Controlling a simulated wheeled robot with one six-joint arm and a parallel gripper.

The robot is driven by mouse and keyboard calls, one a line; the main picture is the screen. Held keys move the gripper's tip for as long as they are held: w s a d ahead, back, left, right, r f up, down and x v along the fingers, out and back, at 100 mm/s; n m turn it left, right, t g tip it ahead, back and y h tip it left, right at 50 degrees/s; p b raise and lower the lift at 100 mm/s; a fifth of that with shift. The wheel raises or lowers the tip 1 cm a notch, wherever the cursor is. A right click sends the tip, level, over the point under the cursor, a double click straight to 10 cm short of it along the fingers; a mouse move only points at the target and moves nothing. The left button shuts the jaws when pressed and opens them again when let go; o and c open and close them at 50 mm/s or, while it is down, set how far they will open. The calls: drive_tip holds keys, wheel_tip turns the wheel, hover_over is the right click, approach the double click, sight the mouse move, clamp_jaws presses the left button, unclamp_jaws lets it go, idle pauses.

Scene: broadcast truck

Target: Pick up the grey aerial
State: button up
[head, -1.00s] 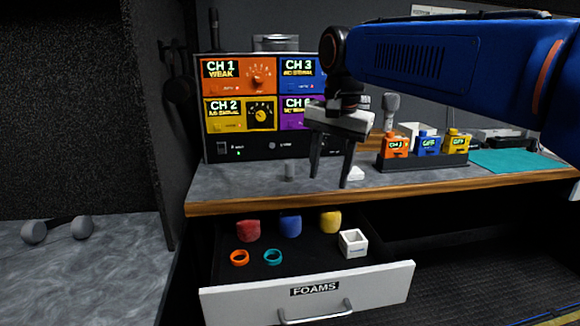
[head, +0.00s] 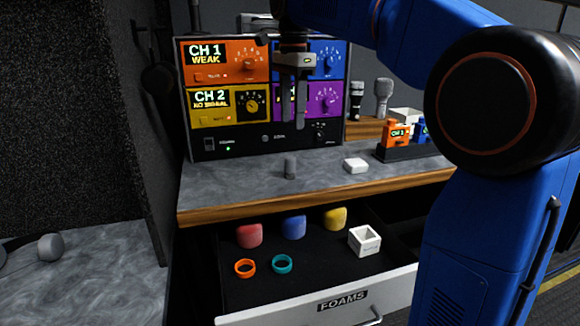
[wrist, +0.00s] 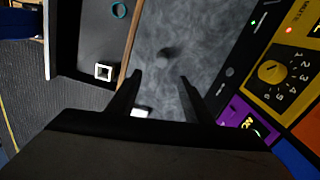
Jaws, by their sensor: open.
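A small grey upright stub (head: 290,167), which looks like the grey aerial, stands on the worktop in front of the receiver rack. In the wrist view it is a dark grey stub (wrist: 167,53) just beyond the fingertips, roughly in line with the gap between them. My gripper (head: 293,124) points down and is open and empty. In the head view it hangs above the aerial, in front of the rack's panels. In the wrist view my gripper (wrist: 160,78) shows both fingers apart with bare worktop between them.
The receiver rack (head: 265,142) stands behind the aerial. A small white block (head: 356,165) lies to its right. Below, an open drawer (head: 345,303) holds coloured foams, two rings and a white box (head: 365,240). Microphones and a dark rack with coloured packs (head: 397,137) stand farther right.

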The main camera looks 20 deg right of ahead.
sight(291, 157)
wheel_tip(291, 157, down, 8)
drive_tip(key=shift+f, duration=0.25)
drive_tip(key=shift+w+a+f, duration=0.1)
drive_tip(key=shift+w+f, duration=0.05)
drive_tip(key=shift+f, duration=1.2)
drive_tip(key=shift+w+f, duration=0.1)
drive_tip(key=shift+f, duration=1.25)
drive_tip(key=c, duration=1.1)
